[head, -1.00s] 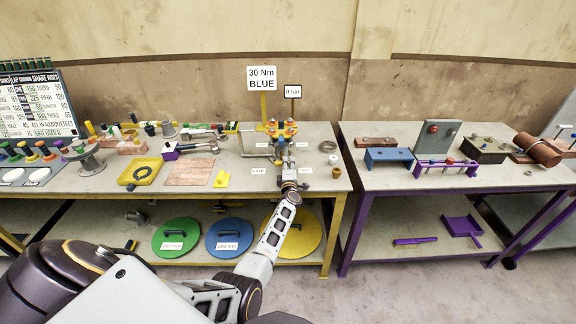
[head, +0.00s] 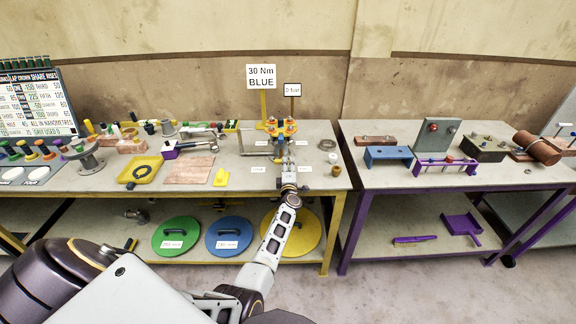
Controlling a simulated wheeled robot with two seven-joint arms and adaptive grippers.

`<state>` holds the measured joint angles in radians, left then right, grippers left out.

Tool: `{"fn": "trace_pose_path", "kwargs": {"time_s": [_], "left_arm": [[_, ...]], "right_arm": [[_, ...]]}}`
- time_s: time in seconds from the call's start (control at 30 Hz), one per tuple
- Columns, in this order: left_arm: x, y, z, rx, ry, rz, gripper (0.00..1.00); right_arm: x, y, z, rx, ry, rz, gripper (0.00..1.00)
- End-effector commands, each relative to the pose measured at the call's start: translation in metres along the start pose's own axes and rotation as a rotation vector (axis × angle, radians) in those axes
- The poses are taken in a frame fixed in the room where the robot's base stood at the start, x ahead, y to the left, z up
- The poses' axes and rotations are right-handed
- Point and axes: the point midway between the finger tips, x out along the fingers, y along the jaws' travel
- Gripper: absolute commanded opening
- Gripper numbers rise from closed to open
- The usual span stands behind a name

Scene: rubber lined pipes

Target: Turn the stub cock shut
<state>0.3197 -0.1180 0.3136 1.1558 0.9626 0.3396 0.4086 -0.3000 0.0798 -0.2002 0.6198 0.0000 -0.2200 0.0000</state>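My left arm reaches in from the lower left to the yellow-framed bench. Its gripper (head: 288,166) is at the front of a small pipe rig (head: 280,132) with orange and yellow parts. The fingers are small and overlap the rig, so I cannot tell whether they are open or shut, or touching anything. The stub cock cannot be made out apart from the gripper and the rig. A "0 bar" sign (head: 292,90) and a "30 Nm BLUE" sign (head: 261,77) stand behind the rig. My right gripper is not in view.
Left of the rig lie a yellow tray (head: 139,170) with a black ring, a brown mat (head: 187,171) and a purple-ended tool (head: 170,150). A metal ring (head: 327,145) and small fittings lie to the right. A gap separates the purple-framed bench (head: 400,178).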

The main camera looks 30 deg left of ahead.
Motion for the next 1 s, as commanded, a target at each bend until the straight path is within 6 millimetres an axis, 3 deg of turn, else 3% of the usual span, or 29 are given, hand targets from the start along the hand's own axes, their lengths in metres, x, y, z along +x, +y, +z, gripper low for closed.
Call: {"fn": "trace_pose_path", "kwargs": {"time_s": [0.7, 1.0], "left_arm": [[-0.053, -0.002, 0.003, -0.002, -0.003, -0.004, 0.39], [-0.059, -0.004, 0.005, -0.001, -0.006, -0.006, 0.39]], "right_arm": [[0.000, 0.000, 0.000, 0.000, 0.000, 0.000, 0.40], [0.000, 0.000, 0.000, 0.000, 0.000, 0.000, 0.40]]}}
